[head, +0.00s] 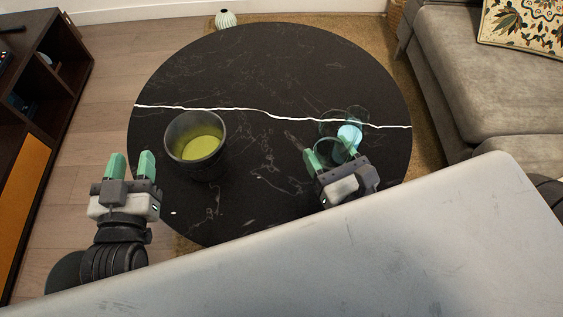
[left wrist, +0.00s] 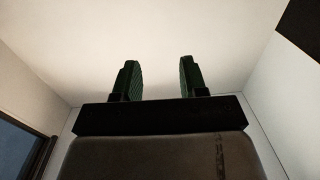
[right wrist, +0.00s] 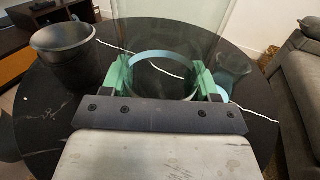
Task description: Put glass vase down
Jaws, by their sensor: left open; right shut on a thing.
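The clear glass vase (right wrist: 165,35) stands between the fingers of my right gripper (right wrist: 165,84) in the right wrist view; that gripper is shut on it. In the head view my right gripper (head: 336,160) is over the right front part of the round black table (head: 260,70), with the glass partly hidden. I cannot tell whether the vase's base touches the table. My left gripper (head: 131,165) is open and empty, fingers upward, left of the table; its fingers also show in the left wrist view (left wrist: 155,80).
A dark pot (head: 178,153) with a yellow-green inside stands on the table's left half. Another clear glass vessel (right wrist: 236,70) with light blue in it is close right of the held vase. The table's back is clear. A grey sofa (head: 470,80) is at right, a dark cabinet (head: 60,85) at left.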

